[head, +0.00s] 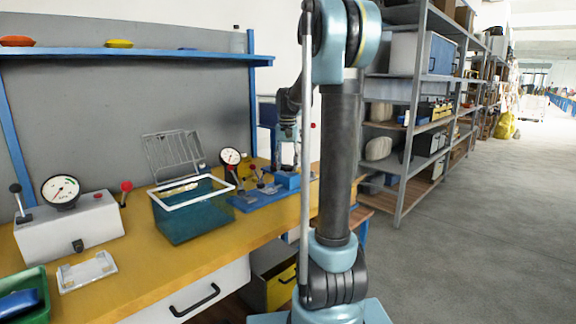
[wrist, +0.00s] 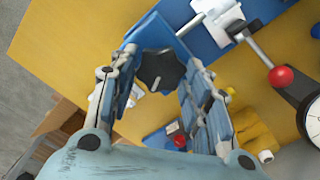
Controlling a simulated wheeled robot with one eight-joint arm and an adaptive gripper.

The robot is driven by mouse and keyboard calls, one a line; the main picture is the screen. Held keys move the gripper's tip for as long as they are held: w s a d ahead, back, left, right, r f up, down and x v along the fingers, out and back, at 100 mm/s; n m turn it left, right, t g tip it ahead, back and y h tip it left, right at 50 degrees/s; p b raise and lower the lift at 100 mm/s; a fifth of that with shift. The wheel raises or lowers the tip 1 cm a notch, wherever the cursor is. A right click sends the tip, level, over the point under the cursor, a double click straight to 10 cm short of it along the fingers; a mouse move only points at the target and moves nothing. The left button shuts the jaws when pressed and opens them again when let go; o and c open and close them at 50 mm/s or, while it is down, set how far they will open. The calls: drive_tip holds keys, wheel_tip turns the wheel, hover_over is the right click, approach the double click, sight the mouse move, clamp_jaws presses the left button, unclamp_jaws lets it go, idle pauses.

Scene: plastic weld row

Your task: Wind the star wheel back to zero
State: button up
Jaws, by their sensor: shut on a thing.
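The star wheel (wrist: 160,71) is a black, lobed knob with a pale mark on its face, in the upper middle of the wrist view. My gripper (wrist: 160,57) is around it, one blue-edged finger on each side, and is shut on it. A blue plate (wrist: 205,42) lies just beyond the wheel. In the head view I cannot make out the wheel; my arm stands in front of that part of the bench.
A round dial gauge (wrist: 306,107) and a lever with a red ball (wrist: 281,76) stand to the right in the wrist view. In the head view, a teal bin (head: 192,220) and a white gauge box (head: 70,228) stand on the yellow bench (head: 150,268). Shelving (head: 408,110) stands behind right.

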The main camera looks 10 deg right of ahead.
sight(287, 166)
drive_tip(key=n, duration=1.2)
idle(0.6)
drive_tip(key=o, duration=1.1)
drive_tip(key=shift+r, duration=0.1)
wheel_tip(287, 166, up, 12)
drive_tip(key=shift+f, duration=0.15)
